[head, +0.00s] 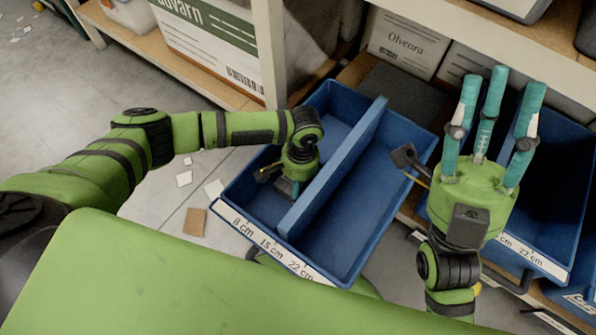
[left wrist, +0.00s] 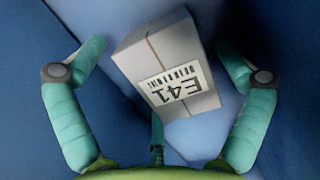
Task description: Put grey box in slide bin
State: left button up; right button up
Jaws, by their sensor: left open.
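The grey box (left wrist: 160,68), with a white label reading E41, lies tilted in a blue space in the left wrist view. In the head view, my left gripper (head: 294,187) reaches down into the left compartment of a blue bin (head: 350,205) with a lengthwise divider (head: 335,165). The grey box is hidden there. My right gripper (head: 495,105) is raised to the right of this bin, its teal fingers extended, open and empty.
A second blue bin (head: 562,190) stands at the right, partly behind my right gripper. A white carton marked Olvenra (head: 405,42) and a large green-and-white carton (head: 212,45) sit on the racks. A rack post (head: 270,50) rises behind my left forearm. Paper scraps lie on the floor.

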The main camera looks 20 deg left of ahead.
pick_arm(q)
jog(key=r+p, duration=0.1)
jog(key=r, duration=0.1)
jog(key=r+p, duration=0.2)
jog(key=r, duration=0.1)
jog(key=shift+w+d+r, duration=0.1)
jog(key=shift+w+r, duration=0.2)
jog(key=shift+r, duration=0.05)
jog(key=r, duration=0.1)
jog(key=r+p, duration=0.1)
jog(key=r, duration=0.1)
jog(key=shift+w+d+r, duration=0.1)
jog(key=shift+w, duration=0.1)
jog(key=r, duration=0.1)
jog(key=r+p, duration=0.1)
jog(key=shift+w+d+r, duration=0.1)
jog(key=shift+w+r, duration=0.1)
jog(key=shift+r, duration=0.2)
pick_arm(e)
jog(key=w+f+m+g+h, duration=0.1)
jog(key=w+f+g+h, duration=0.3)
jog(key=f, duration=0.4)
jog(key=w+d+f+m+g+h, duration=0.1)
jog(key=w+f+m+g+h, duration=0.1)
jog(key=w+f+g+h, duration=0.2)
notch_tip(320, 180, down, 4)
jog(key=w+g, duration=0.1)
jog(key=g, duration=0.2)
jog(key=shift+w+h, duration=0.15)
jog(key=shift+h, duration=0.25)
